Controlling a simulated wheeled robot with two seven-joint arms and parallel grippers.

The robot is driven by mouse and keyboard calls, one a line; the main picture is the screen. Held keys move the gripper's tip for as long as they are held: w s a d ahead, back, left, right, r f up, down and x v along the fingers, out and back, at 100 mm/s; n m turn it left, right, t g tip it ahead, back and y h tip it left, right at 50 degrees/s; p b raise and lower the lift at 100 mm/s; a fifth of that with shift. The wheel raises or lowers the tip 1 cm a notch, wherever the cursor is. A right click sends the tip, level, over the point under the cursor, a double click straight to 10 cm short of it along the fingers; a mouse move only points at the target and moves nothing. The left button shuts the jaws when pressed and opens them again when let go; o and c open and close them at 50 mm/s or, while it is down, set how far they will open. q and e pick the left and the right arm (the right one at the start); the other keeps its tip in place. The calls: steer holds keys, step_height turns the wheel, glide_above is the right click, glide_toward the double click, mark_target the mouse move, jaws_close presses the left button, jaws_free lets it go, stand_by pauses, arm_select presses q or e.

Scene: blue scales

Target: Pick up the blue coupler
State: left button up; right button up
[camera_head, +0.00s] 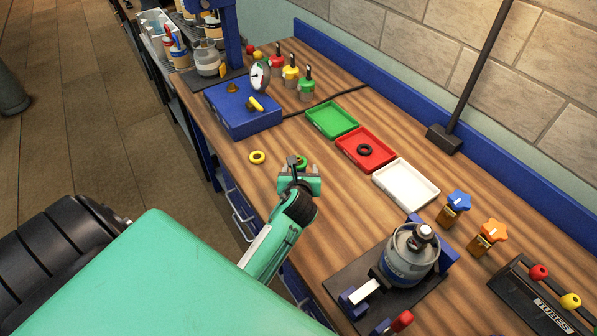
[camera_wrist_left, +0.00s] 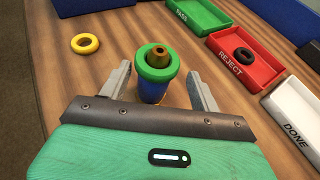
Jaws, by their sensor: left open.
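The blue coupler (camera_wrist_left: 154,93) stands upright on the bench in the left wrist view, with a green ring around its upper part and a brass tip on top. My left gripper (camera_wrist_left: 158,76) is open, with one finger on each side of the coupler; I cannot tell if either finger touches it. In the head view my left gripper (camera_head: 300,173) hides most of the coupler, and only the green ring (camera_head: 302,162) shows behind it. My right gripper is in neither view.
A yellow ring (camera_head: 257,157) lies left of the gripper. Behind and to the right are a green tray (camera_head: 324,128), a red tray (camera_head: 382,160) with a black ring and a white tray (camera_head: 408,199). A blue gauge box (camera_head: 232,119) stands farther back. A grey canister (camera_head: 404,268) stands front right.

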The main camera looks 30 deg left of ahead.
arm_select(q)
steer(key=shift+s+a+f+p+x, duration=0.1)
steer(key=shift+p+x, duration=0.05)
steer(key=shift+x, duration=0.6)
steer(key=shift+s+a+f+p+x, duration=0.1)
steer(key=shift+p+x, duration=0.1)
steer(key=shift+x, duration=0.55)
steer(key=shift+s+a+f+p+x, duration=0.1)
steer(key=shift+p+x, duration=0.05)
steer(key=shift+x, duration=0.6)
steer(key=shift+d, duration=0.15)
steer(key=c, duration=1.2)
